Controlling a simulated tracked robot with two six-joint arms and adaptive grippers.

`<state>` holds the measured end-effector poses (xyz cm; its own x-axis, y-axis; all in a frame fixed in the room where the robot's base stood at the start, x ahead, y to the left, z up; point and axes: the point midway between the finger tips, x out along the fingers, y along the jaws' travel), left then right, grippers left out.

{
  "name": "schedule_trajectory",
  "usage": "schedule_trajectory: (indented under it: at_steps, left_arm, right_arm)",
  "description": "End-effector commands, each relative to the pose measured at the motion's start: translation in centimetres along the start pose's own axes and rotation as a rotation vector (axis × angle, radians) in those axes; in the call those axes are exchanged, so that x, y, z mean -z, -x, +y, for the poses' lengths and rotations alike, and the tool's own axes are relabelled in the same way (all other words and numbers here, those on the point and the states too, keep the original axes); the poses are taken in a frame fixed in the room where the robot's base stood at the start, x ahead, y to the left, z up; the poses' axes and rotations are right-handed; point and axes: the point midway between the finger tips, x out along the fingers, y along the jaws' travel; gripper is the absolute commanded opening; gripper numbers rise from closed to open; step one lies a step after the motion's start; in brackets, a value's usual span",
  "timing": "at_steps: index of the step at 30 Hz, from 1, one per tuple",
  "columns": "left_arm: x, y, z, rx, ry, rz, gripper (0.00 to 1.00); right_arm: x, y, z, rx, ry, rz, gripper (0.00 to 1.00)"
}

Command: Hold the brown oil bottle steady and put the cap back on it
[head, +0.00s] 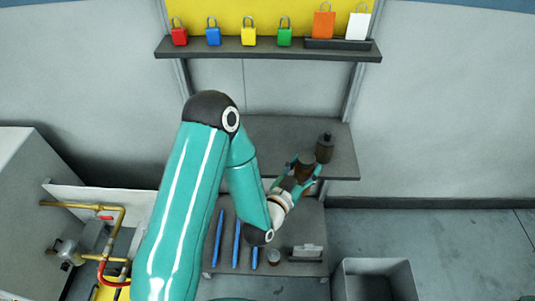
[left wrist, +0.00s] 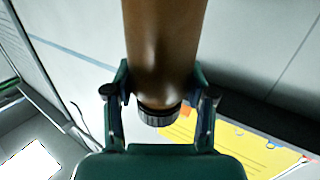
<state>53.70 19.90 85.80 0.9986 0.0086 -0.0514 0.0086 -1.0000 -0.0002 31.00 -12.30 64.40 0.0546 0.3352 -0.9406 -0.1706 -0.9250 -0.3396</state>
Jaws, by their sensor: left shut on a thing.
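My left gripper (left wrist: 160,95) is shut on the brown oil bottle (left wrist: 165,45), with one finger on each side near its narrower end. A black ribbed cap or collar (left wrist: 160,116) shows at that end, between the fingers. The bottle's other end is out of the left wrist view. In the head view my left gripper (head: 304,168) is over the front edge of the upper bench. A dark brown bottle shape with a black top (head: 325,150) shows by the fingertips; I cannot tell from this view whether it is the held bottle. My right gripper is not in view.
The upper bench (head: 340,160) is clear to the right. The lower shelf holds blue bars (head: 237,244), a small round grey item (head: 273,257) and a grey holder (head: 307,252). A grey bin (head: 375,280) stands front right.

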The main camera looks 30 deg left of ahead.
Motion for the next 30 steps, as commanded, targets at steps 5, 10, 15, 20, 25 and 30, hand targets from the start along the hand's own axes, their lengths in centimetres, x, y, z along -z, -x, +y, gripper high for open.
schedule_trajectory:
  at_steps: [5, 10, 15, 20, 25, 30]
  left_arm:
    - [1.1, -1.0, -0.7, 0.016, 0.0, 0.007, 0.0]
    - [5.0, -3.4, -4.5, 0.096, 0.003, 0.016, 0.0]
    - [11.3, -5.2, -10.0, 0.209, 0.011, 0.019, 0.0]
    - [16.6, -5.3, -14.1, 0.286, 0.016, 0.014, 0.0]
    - [19.4, -4.9, -15.9, 0.318, 0.016, 0.005, 0.0]
    - [19.7, -4.8, -16.1, 0.321, 0.016, 0.0, 0.0]
  right_arm:
    - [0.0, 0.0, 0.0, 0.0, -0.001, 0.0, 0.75]
    - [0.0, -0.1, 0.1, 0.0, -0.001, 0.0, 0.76]
    - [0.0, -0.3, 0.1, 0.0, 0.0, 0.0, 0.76]
    - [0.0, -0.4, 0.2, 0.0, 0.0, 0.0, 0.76]
    - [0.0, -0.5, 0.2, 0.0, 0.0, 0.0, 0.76]
    - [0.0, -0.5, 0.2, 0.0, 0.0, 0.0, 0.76]
